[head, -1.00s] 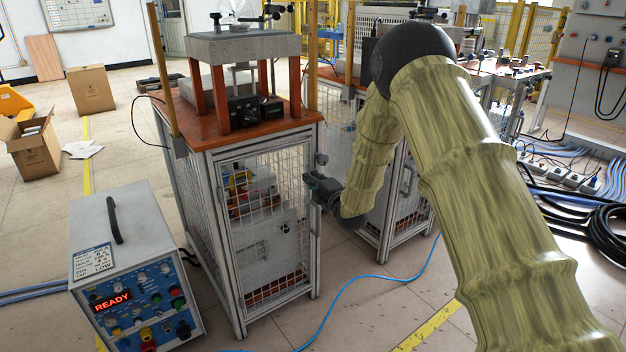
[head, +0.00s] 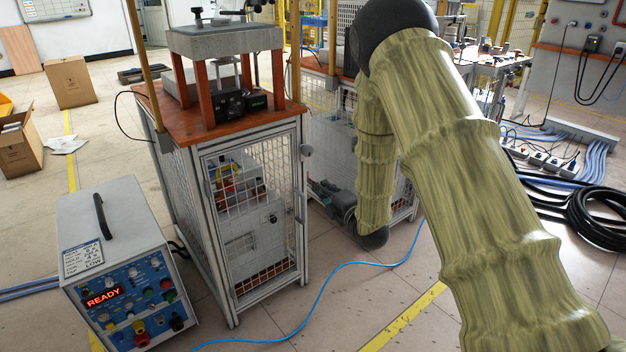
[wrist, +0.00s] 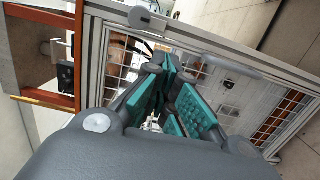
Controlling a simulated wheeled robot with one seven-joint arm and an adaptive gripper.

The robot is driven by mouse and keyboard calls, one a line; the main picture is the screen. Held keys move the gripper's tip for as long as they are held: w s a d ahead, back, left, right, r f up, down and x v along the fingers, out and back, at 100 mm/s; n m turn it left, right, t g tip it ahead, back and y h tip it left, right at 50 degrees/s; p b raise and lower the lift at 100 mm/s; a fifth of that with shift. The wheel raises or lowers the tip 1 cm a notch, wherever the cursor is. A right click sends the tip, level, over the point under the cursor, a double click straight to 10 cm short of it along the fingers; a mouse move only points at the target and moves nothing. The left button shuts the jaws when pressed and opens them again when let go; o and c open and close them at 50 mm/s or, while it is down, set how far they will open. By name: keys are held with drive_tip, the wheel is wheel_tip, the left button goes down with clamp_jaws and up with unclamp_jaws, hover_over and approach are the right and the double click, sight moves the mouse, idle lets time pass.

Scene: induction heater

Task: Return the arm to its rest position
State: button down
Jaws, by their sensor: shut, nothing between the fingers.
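My gripper (head: 318,187) is at the end of my sleeved arm, just right of the caged workbench (head: 250,215) in the head view. In the wrist view my gripper (wrist: 172,95) shows its teal finger pads close together with nothing held. The cage's mesh door (wrist: 235,95) fills the view beyond the fingers, and its frame runs across the top. Whether the fingers touch the cage cannot be told; the head view shows a small gap. The arm bends down at the elbow, and its sleeve hides part of the bench behind.
A control box (head: 118,265) with a red READY display stands at the lower left. A blue cable (head: 330,275) crosses the floor in front. A second caged bench (head: 325,130) stands close behind my gripper. Black cables (head: 585,215) lie coiled at the right.

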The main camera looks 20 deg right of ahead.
drive_tip(key=s+a+f+m+g+h, duration=0.1)
drive_tip(key=s+f+m+g+h, duration=0.3)
drive_tip(key=s+f, duration=0.65)
drive_tip(key=s+a+f+m+g+y, duration=0.1)
drive_tip(key=s+f+m+g, duration=0.2)
drive_tip(key=s+f+m, duration=0.7)
drive_tip(key=s+a+f+m+g, duration=0.1)
drive_tip(key=s+f+m+g, duration=0.15)
drive_tip(key=s+f, duration=0.4)
drive_tip(key=s+a+f+m+g+h, duration=0.1)
drive_tip(key=s+f+g, duration=0.25)
drive_tip(key=s, duration=0.65)
drive_tip(key=s+a+f+m+g, duration=0.1)
drive_tip(key=s+f+g, duration=0.1)
drive_tip(key=s+f, duration=0.45)
drive_tip(key=s+r+m+g+p, duration=0.1)
drive_tip(key=s+r+m+g, duration=0.15)
drive_tip(key=s, duration=0.85)
wheel_tip(320, 180, up, 24)
drive_tip(key=p, duration=2.4)
drive_tip(key=shift+w+a+r+p, duration=0.15)
drive_tip(key=shift+w+a+p, duration=0.05)
drive_tip(key=shift+w+p, duration=0.2)
